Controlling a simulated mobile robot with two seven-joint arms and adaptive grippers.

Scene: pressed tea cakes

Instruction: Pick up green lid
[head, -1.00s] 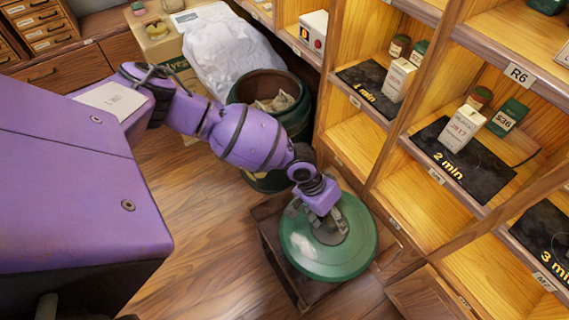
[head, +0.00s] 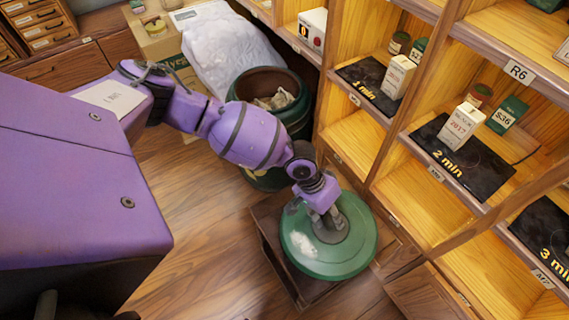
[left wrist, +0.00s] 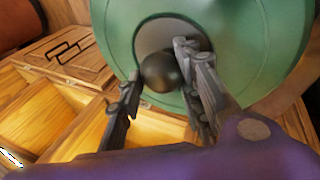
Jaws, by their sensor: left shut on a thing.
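The green lid (head: 325,264) is a round disc with a pale smudge, over a dark wooden stand on the floor. My left gripper (head: 329,222) comes down on its middle from above. In the left wrist view the lid (left wrist: 270,40) fills the top, with a dark round knob (left wrist: 161,73) on a grey centre plate. The fingers of my left gripper (left wrist: 157,62) are on either side of the knob and shut on it. I cannot tell whether the lid touches the stand. My right gripper is not in view.
The wooden stand (head: 276,258) is close to the shelf unit (head: 417,205) on the right. An open dark green barrel (head: 286,112) stands behind, beside a white sack (head: 228,60). Clear wooden floor (head: 190,205) lies to the left.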

